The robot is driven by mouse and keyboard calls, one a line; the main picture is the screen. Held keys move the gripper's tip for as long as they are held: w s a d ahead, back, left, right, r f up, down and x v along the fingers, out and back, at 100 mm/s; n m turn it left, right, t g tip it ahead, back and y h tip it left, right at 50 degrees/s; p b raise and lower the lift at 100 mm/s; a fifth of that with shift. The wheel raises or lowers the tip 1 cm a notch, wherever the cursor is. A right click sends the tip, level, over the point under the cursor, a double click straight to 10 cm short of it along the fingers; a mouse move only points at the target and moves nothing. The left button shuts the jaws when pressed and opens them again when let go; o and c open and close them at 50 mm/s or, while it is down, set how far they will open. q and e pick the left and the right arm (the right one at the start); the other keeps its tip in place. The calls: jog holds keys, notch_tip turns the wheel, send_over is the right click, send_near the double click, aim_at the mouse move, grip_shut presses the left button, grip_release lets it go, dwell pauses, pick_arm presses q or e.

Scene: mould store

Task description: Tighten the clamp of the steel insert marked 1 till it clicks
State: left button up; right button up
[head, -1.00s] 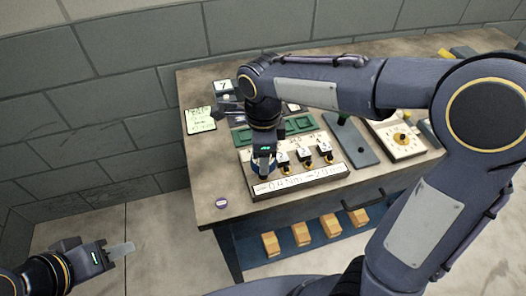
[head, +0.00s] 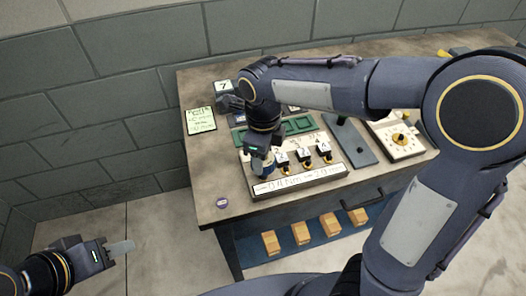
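A pale fixture block (head: 330,176) with a lettered front strip stands on the bench. It carries a row of small clamps with white number tags; the tagged clamps to the right (head: 303,155) show clearly. My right gripper (head: 264,168) points down at the left end of this row, where the insert marked 1 and its clamp are hidden behind it. I cannot tell whether its fingers are closed on the clamp. My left gripper (head: 121,247) is low at the left, over the floor and away from the bench, with nothing seen in it; its finger gap does not show.
The bench (head: 210,185) also holds a green tray (head: 300,124), a grey plate (head: 350,141), a white dial box (head: 402,139), a note (head: 201,120) and a purple disc (head: 222,201). Several wooden blocks (head: 302,233) sit on the shelf below. The bench's front left corner is mostly clear.

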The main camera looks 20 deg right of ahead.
jog(key=shift+s, duration=0.1)
jog(key=shift+f+m, duration=0.15)
jog(key=shift+m, duration=0.65)
jog(key=shift+m+p, duration=0.45)
jog(key=shift+m, duration=0.35)
jog(key=shift+n, duration=0.4)
jog(key=shift+p, duration=0.3)
